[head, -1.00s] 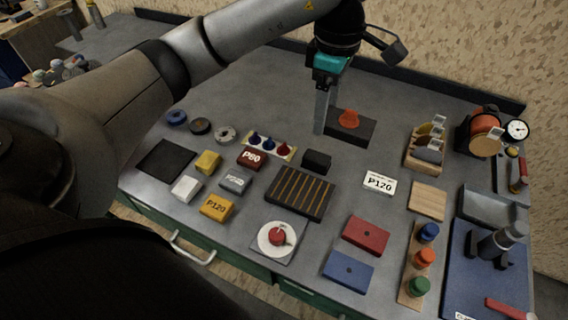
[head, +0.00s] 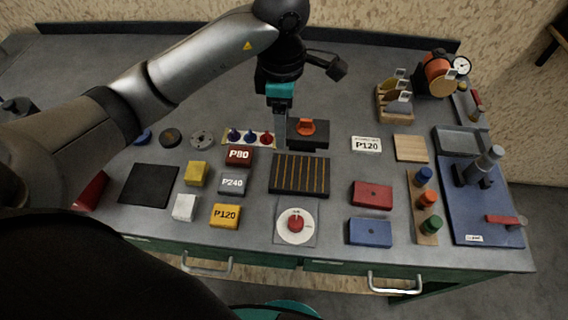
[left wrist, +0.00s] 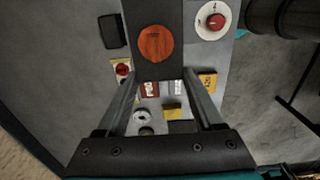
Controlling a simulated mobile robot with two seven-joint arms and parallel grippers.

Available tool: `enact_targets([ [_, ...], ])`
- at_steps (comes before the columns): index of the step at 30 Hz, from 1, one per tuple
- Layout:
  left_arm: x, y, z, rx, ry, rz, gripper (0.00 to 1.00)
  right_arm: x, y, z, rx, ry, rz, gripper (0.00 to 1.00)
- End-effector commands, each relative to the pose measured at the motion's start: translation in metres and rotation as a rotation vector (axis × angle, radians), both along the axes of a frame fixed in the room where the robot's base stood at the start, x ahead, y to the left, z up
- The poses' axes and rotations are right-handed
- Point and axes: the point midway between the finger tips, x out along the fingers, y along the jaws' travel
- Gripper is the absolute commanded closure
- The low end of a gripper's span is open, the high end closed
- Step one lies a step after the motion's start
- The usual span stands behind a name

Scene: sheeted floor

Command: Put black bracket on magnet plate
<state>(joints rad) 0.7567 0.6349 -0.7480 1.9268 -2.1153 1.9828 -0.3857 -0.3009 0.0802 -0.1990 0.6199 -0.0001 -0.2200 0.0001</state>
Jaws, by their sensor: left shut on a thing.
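My left gripper (head: 280,132) points down and is shut on a black block with an orange round knob (head: 307,127). In the left wrist view this black block (left wrist: 165,65) sits between the fingertips, knob (left wrist: 155,43) up. A dark plate with gold stripes (head: 299,174), seemingly the magnet plate, lies just in front of it on the bench. A small black piece (left wrist: 112,30) shows beside the held block in the left wrist view; in the head view it is mostly hidden. I cannot tell which black piece is the bracket. My right gripper is not in view.
Left of the striped plate lie P80 (head: 238,156), P240 (head: 234,184) and P120 (head: 225,216) blocks. A red-knobbed dial (head: 296,225) stands in front. Red (head: 372,194) and blue (head: 370,232) blocks lie right. A tray of coloured pegs (head: 248,139) is left of the gripper.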

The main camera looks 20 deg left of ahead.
Motion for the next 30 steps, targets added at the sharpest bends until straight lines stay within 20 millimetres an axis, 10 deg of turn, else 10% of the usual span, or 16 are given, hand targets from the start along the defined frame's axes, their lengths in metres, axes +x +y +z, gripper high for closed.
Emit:
enact_targets([
  [9,-0.001,0.0,-0.077,0.0,0.002,0.0,1.0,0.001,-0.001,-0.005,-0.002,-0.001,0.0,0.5],
  [30,0.001,0.0,-0.133,0.0,-0.003,-0.002,1.0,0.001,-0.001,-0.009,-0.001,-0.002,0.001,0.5],
])
